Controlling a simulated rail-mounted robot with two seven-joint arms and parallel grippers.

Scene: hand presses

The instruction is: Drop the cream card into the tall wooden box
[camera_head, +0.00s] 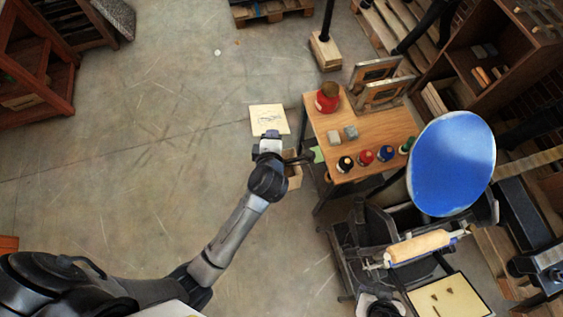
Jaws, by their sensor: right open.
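The cream card (268,119) shows faint line drawing on its face. It is at the fingertips of my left gripper (270,137), which appears shut on its near edge and holds it out over the floor side of the worktable. The wooden box (294,172) stands beside the table's left edge, just right of my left wrist, which partly hides it. The card is beyond the box in the picture, not over its opening. A dark shape at the bottom edge, by the press, seems to be my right gripper (377,303); it is open, with no object seen in it.
The wooden worktable (385,128) carries several ink pots, a red container (327,98), small blocks and wooden frames. A press with a large blue disc (451,163) stands at the right. A cream-topped board (449,298) is at the bottom right. Floor at the left is clear.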

